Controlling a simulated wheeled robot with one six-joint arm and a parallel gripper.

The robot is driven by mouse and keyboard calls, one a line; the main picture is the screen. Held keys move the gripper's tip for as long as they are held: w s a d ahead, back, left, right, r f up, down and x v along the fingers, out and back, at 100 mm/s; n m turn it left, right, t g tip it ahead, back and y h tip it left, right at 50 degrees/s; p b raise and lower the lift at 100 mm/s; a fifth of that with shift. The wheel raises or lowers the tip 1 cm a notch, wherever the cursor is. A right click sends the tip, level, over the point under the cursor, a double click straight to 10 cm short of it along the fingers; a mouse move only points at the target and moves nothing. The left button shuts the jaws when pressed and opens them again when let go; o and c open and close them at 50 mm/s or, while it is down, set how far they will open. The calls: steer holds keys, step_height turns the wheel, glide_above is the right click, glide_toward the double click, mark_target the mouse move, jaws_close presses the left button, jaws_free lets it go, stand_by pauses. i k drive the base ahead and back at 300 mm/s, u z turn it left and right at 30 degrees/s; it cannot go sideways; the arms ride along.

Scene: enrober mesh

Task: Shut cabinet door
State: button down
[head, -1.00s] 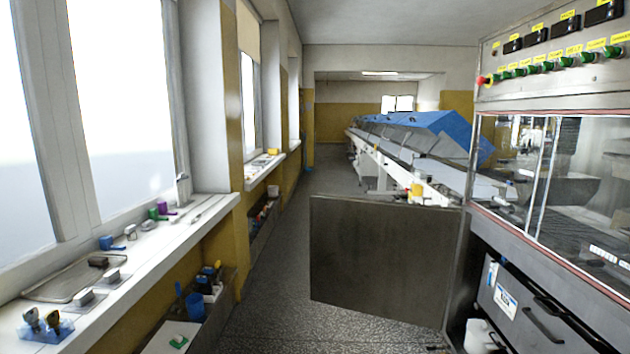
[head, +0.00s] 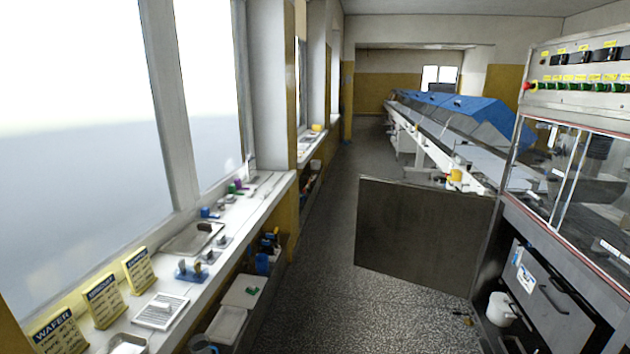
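A dark grey cabinet door (head: 422,235) stands open in the middle right of the head view. It sticks out to the left into the aisle from the grey machine cabinet (head: 490,262). Its hinge side meets the cabinet at its right edge, and its lower edge is above the speckled floor. My gripper is not in view.
Right of the door, the machine has a glass window, a control panel (head: 584,70) and a white bucket (head: 499,309) low down. A window sill (head: 215,243) with small items and yellow signs runs along the left. The speckled floor (head: 330,305) left of the door is clear.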

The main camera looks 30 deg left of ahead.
mark_target(431, 238)
steer(key=u, duration=0.3)
steer(key=i, duration=3.2)
steer(key=u, duration=1.2)
steer(key=i, duration=1.2)
steer(key=u, duration=0.55)
